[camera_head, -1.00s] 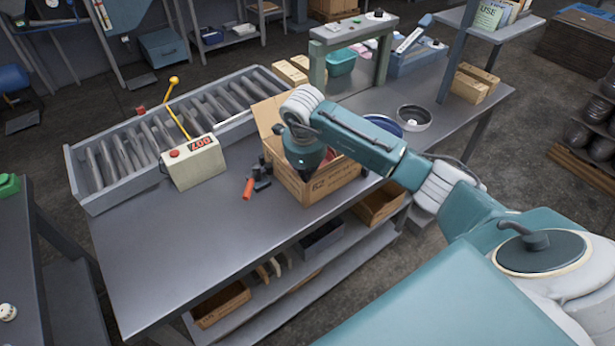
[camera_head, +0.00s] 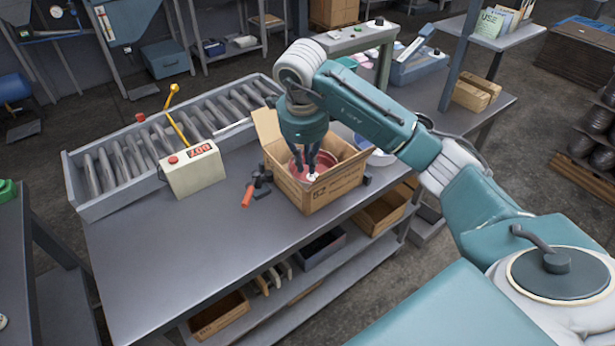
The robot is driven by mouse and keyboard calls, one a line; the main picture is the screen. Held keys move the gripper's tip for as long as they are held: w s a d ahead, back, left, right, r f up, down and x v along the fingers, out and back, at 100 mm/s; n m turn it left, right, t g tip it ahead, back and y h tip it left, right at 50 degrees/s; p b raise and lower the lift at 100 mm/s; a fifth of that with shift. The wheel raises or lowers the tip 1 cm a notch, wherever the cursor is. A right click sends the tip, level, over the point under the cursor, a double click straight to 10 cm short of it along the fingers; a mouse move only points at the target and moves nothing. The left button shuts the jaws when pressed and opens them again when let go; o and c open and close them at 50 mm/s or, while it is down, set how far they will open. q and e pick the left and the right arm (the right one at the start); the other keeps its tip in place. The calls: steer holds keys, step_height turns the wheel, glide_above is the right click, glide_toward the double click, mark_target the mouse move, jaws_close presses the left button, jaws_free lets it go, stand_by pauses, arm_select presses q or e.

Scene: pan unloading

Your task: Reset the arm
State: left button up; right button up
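My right gripper (camera_head: 306,172) points down over the open cardboard box (camera_head: 334,188) on the workbench. Its two dark fingers reach into the mouth of the box and look apart, with nothing clearly held between them. A red pan (camera_head: 341,148) lies inside the box, around and below the fingertips; the gripper hides part of it. Whether a fingertip touches the pan cannot be told. My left gripper is out of view.
A roller conveyor (camera_head: 75,187) runs along the back left, with a control box (camera_head: 193,174) in front. An orange-handled tool (camera_head: 248,194) lies beside the cardboard box. The bench's front left is clear.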

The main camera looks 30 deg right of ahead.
steer(key=shift+v, duration=0.85)
